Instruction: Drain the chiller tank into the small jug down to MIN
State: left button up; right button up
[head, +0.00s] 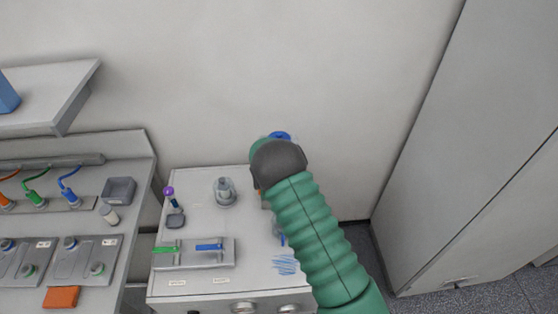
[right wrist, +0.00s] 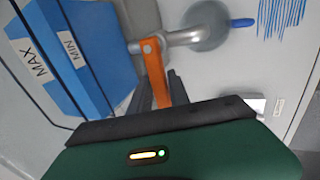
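The chiller tank (right wrist: 75,62) is a blue-filled box with MAX and MIN labels at the left of the right wrist view. The liquid level is hard to read. A grey spout with an orange tap lever (right wrist: 155,72) comes from its side. My right gripper (right wrist: 163,92) has its two dark fingers on either side of the lever, close against it. Below the spout is a round grey vessel with a blue handle (right wrist: 207,28), seemingly the small jug. In the head view, my green right arm hides the gripper and most of the tank. My left gripper is not in view.
On the white cabinet top (head: 200,275) stand a clear glass vessel (head: 225,192), a purple-topped item (head: 169,192) and a grey plate with green and blue levers (head: 193,252). Blue hatching (head: 286,264) marks the top's right side. A tall grey cabinet (head: 480,150) stands at right.

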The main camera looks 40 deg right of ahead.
jog(key=shift+f+b, duration=0.15)
jog(key=shift+b, duration=0.2)
jog(key=s+n+b, duration=0.1)
jog(key=n, duration=0.1)
jog(key=s+n+y, duration=0.1)
jog(key=n, duration=0.1)
jog(key=n+y+b, duration=0.1)
jog(key=n, duration=0.1)
jog(key=shift+s+a+t+b, duration=0.3)
jog(key=shift+s+a, duration=0.05)
jog(key=shift+s, duration=0.05)
